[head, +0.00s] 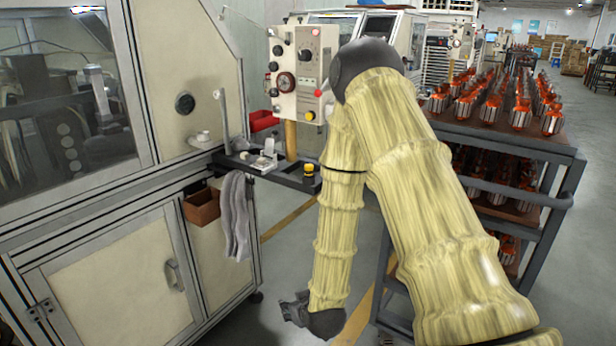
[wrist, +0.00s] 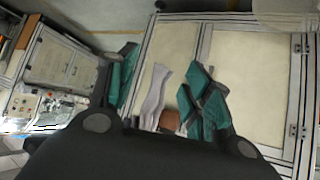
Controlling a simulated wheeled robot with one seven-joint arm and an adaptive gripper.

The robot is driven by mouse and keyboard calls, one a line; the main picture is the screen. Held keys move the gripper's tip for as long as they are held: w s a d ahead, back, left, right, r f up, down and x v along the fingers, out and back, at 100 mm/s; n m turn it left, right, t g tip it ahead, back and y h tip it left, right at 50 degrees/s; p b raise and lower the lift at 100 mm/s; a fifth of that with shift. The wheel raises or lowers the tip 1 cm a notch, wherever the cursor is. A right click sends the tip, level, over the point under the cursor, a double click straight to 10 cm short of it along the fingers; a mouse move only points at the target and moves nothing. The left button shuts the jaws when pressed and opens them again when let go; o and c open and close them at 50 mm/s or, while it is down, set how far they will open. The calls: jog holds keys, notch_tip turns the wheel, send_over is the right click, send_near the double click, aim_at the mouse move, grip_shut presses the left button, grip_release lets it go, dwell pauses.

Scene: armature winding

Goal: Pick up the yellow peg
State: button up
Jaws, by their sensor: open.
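A small yellow peg (head: 308,170) with a dark base stands upright at the right end of the dark shelf (head: 268,173) on the machine's side, in the head view. I cannot make it out in the wrist view. My gripper (head: 292,309) hangs low at the end of my arm in the head view, well below the shelf and apart from the peg. In the wrist view its teal fingers (wrist: 164,82) are spread wide with nothing held between them.
A grey cloth (head: 237,215) hangs below the shelf beside a brown box (head: 202,206). A control box (head: 300,72) stands behind the shelf on a yellow post (head: 290,140). A rack (head: 510,140) of red-orange armatures is at the right. Open floor lies in front.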

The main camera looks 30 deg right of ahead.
jog(key=w+d+r+m+t+h, duration=0.15)
jog(key=w+d+r+t, duration=0.4)
jog(key=r, duration=0.65)
jog(key=m+t+h+b, duration=0.1)
jog(key=m+t+h, duration=0.1)
jog(key=h, duration=0.2)
send_near(310, 170)
jog(key=shift+n+g, duration=0.25)
jog(key=x, duration=0.6)
jog(key=shift+d+f, duration=0.1)
jog(key=shift+d, duration=0.05)
jog(key=shift+a+r+p+x, duration=0.1)
jog(key=shift+p+x, duration=0.4)
jog(key=shift+x, duration=0.75)
jog(key=shift+a+r+p+x, duration=0.15)
jog(key=shift+p+x, duration=0.3)
jog(key=shift+x, duration=0.8)
jog(key=shift+w, duration=0.1)
jog(key=c, duration=1)
